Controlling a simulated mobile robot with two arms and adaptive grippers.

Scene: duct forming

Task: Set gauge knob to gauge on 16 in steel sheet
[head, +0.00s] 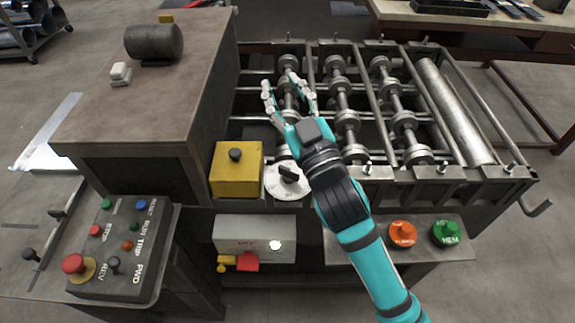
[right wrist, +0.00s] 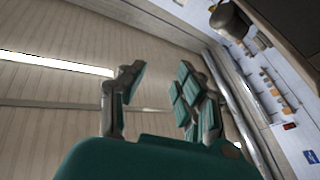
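The gauge knob (head: 289,174) is a black pointer knob on a round white dial, on the machine's front ledge, right of a yellow box. The dial's markings are too small to read. My right gripper (head: 287,90) is open and empty, above the roller bed and beyond the dial. Its forearm passes just right of the dial and covers part of its surroundings. In the right wrist view the open fingers (right wrist: 160,75) have nothing between them. A pale flat sheet (head: 48,137) shows at the left; I cannot tell whether it is the steel sheet. My left gripper is out of view.
The yellow box (head: 236,168) with a black knob stands close left of the dial. A control panel (head: 120,250) with several buttons is at lower left. Orange (head: 403,232) and green (head: 446,232) buttons are at lower right. Rollers (head: 345,120) fill the machine bed.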

